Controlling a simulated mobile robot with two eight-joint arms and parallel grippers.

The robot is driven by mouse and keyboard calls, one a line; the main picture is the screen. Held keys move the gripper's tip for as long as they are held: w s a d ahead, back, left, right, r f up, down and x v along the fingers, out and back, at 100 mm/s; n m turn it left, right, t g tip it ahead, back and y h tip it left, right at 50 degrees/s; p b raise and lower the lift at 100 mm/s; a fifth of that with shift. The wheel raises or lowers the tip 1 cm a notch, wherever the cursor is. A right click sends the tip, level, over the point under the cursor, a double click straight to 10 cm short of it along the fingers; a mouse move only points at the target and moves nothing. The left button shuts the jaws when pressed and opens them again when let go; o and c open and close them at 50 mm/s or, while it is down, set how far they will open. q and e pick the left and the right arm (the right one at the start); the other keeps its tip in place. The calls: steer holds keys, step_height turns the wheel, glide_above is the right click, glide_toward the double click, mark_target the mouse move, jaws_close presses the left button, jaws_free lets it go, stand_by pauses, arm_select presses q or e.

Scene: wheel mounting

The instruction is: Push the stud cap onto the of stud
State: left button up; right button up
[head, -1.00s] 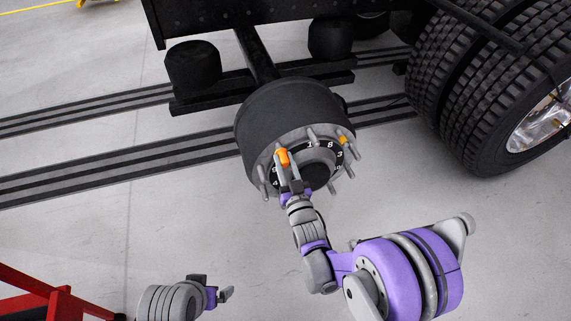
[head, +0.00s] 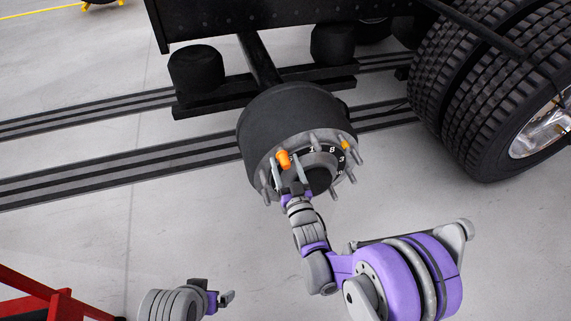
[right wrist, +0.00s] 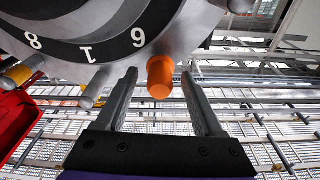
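The wheel hub (head: 290,118) faces me, with a ring of metal studs around a numbered face. An orange stud cap (head: 283,158) sits at the stud by the number 9; the right wrist view shows it (right wrist: 160,77) against the hub rim, its stud hidden. My right gripper (head: 288,168) is open, with one finger on each side of this cap and visible gaps between.
Bare studs stick out beside the caps. Large double tyres (head: 490,95) stand at the right, and the dark truck frame (head: 290,18) is above. A red frame (head: 50,300) is at the lower left. The floor left of the hub is clear.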

steer(key=shift+s, duration=0.1)
steer(key=v, duration=1)
steer(key=shift+s+d+p, duration=0.15)
steer(key=shift+s+p, duration=0.2)
steer(key=shift+p, duration=0.05)
